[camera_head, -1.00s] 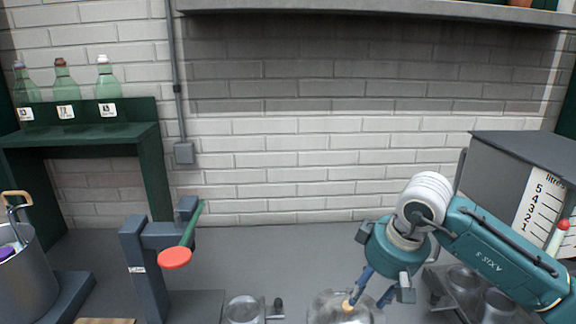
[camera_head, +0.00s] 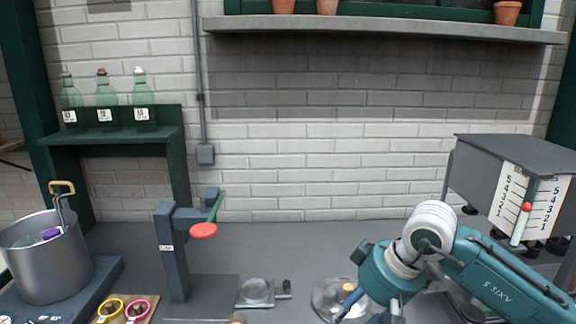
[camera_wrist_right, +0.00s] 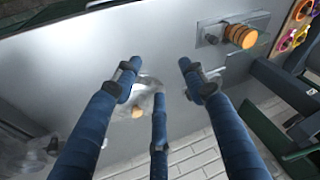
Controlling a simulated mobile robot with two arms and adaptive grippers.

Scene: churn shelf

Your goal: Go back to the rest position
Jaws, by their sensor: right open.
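My right gripper (camera_wrist_right: 155,85) is open and empty in the wrist view, its blue fingers spread apart. In the head view my right gripper (camera_head: 372,318) hangs low at the bottom edge, beside a clear glass dish or lid (camera_head: 328,297) with a wooden knob (camera_head: 349,287). In the wrist view that knob (camera_wrist_right: 137,112) shows between the fingers, beyond them. I cannot tell the exact gap, but nothing sits between the fingertips. The fingertips are partly cut off in the head view. My left gripper is in neither view.
A green-handled press (camera_head: 172,252) stands left of centre. A metal pot (camera_head: 48,262) is at the left, with bottles (camera_head: 105,98) on a green shelf above. A grey tank with a scale (camera_head: 515,180) stands at the right. A small metal plate (camera_head: 257,292) lies in the middle; the counter behind is clear.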

